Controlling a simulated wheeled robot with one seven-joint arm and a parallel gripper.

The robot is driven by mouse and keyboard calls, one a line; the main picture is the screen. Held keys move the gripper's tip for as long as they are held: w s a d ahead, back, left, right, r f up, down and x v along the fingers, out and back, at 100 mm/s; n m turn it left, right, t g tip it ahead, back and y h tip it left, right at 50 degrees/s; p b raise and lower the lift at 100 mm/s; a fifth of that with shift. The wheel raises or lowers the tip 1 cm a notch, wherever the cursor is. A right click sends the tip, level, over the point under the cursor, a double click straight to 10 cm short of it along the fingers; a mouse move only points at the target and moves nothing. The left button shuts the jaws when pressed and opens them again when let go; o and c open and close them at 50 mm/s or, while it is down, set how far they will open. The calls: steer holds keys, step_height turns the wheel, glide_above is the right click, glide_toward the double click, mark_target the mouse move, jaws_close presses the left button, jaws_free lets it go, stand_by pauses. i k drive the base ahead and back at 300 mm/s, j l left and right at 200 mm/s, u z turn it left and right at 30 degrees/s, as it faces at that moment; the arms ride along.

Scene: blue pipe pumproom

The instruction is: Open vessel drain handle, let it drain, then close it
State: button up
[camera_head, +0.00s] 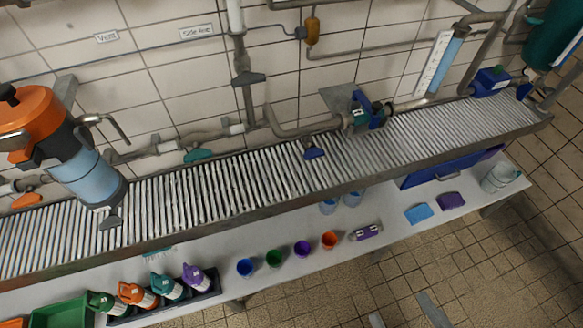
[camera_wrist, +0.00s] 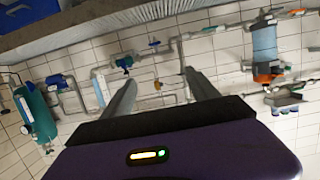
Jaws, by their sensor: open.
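A vessel (camera_head: 82,172) with a clear blue body and an orange top stands at the left in the head view. It also shows upside down at the upper right of the wrist view (camera_wrist: 264,44). A small grey handle (camera_head: 110,222) sits at its lower end; I cannot tell for sure that it is the drain handle, or its exact setting. My gripper (camera_wrist: 161,90) is open and empty in the wrist view, its two grey fingers spread and well away from the vessel. Grey finger-like pieces at the head view's bottom edge look like mine.
A slatted grating (camera_head: 270,178) runs along the tiled wall under pipes and valves. Below it, a bench (camera_head: 300,265) holds coloured cups, spray bottles (camera_head: 135,294) and a green crate (camera_head: 62,313). A teal tank (camera_head: 553,35) hangs at the upper right. The tiled floor at lower right is mostly clear.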

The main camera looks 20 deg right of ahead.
mark_target(547, 90)
steer(key=z, duration=1.65)
steer(key=i+l, duration=0.3)
steer(key=i+l+u, duration=0.15)
steer(key=i+l, duration=0.4)
steer(key=l, duration=0.2)
steer(key=i+l+u, duration=0.15)
steer(key=i+l, duration=0.35)
steer(key=l, duration=0.25)
steer(key=i+l+u, duration=0.15)
steer(key=l, duration=0.25)
steer(key=i+l, duration=0.3)
steer(key=i+l+u, duration=0.05)
steer(key=l, duration=0.05)
